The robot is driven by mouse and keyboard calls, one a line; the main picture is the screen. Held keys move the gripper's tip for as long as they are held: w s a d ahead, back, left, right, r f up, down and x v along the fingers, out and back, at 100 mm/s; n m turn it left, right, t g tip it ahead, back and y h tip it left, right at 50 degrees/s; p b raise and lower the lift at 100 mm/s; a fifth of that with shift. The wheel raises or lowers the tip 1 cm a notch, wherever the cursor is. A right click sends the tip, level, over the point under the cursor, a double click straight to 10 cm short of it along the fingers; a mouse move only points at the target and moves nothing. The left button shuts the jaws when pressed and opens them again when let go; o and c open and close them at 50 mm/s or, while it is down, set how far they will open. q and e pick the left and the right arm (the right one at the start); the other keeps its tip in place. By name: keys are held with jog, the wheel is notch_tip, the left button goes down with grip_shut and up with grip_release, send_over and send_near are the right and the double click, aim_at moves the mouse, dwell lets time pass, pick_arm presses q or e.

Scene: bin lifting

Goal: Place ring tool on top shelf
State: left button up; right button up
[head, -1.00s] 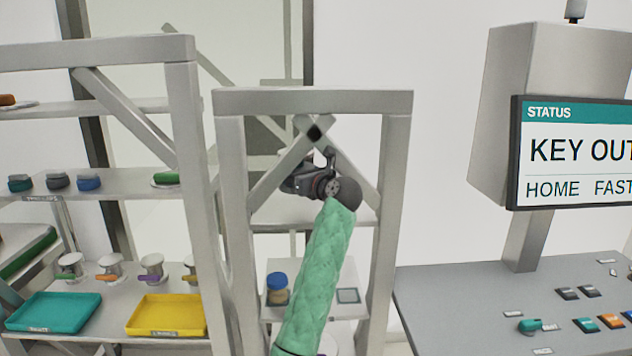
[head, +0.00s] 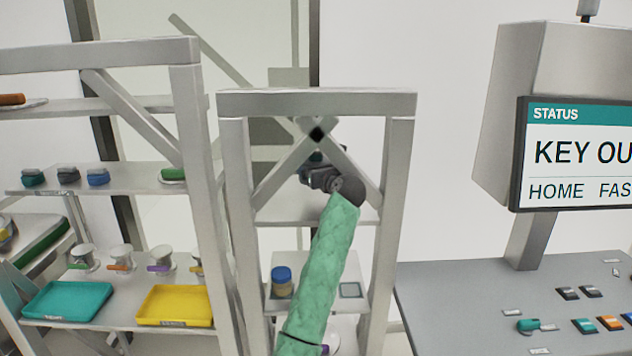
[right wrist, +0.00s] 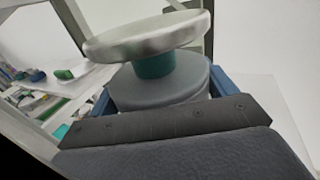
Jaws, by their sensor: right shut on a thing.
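My right gripper (head: 316,160) reaches into the middle rack, above its upper shelf (head: 300,212), just below the crossed braces. It looks small and partly hidden in the head view. In the right wrist view the gripper (right wrist: 163,92) has its blue fingers shut on the ring tool (right wrist: 160,90). The tool has a grey round body, a teal neck and a wide silver disc on top, slightly tilted. I cannot tell whether the tool touches the shelf. My left gripper is not in view.
The crossed braces (head: 317,134) and rack posts (head: 398,200) stand close around the arm. A blue-lidded jar (head: 282,280) sits on the shelf below. A left rack holds several knobs, a teal tray (head: 68,300) and a yellow tray (head: 175,306). A console (head: 450,310) stands right.

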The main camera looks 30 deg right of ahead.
jog(key=shift+f, duration=0.6)
jog(key=shift+f+p, duration=0.55)
notch_tip(320, 180, down, 3)
jog(key=shift+r+p, duration=0.2)
jog(key=shift+p, duration=0.45)
jog(key=shift+f, duration=0.25)
jog(key=shift+f, duration=0.15)
jog(key=o, duration=1.9)
jog(key=shift+s, duration=0.1)
